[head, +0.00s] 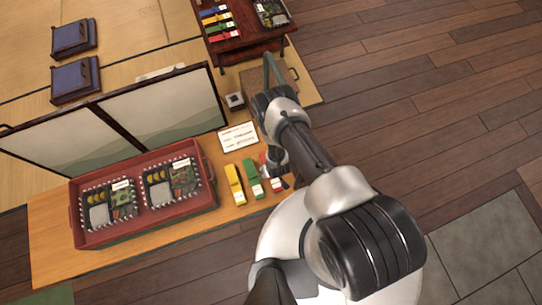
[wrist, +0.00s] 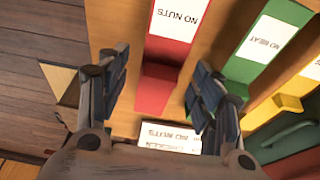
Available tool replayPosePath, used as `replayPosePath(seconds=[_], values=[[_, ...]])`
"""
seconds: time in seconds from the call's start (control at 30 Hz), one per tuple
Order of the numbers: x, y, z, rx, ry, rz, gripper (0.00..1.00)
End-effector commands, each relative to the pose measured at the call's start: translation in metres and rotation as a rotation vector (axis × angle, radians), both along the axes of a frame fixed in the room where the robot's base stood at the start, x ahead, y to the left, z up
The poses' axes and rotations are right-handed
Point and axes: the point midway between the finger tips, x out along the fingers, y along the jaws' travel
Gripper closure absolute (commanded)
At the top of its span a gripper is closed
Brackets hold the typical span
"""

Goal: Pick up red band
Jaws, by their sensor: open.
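The red band (wrist: 152,93) lies on the wooden counter in the wrist view, with a white label reading "NO NUTS". My gripper (wrist: 160,76) is open, with one finger on each side of the band's plain red end. I cannot tell whether either finger touches it. In the head view my gripper (head: 276,164) is over the right end of the counter, and only part of the red band (head: 277,186) shows beside it.
A green band (head: 252,178) labelled "NO MEAT" and a yellow band (head: 234,184) lie left of the red one. A white card (head: 238,137) lies behind them. A red tray (head: 72,214) holds two lunch boxes. A dark low table (head: 245,42) carries more coloured bands.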

Motion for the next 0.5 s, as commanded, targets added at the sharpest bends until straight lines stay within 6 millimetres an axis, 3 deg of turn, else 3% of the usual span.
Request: replayPosePath(seconds=[0.1,0.33,0.5], values=[[0.0019,0.0006,-0.0084,0.0,0.0,0.0,0.4],[0.0022,0.0006,-0.0072,0.0,0.0,0.0,0.41],[0.0021,0.0006,-0.0073,0.0,0.0,0.0,0.52]])
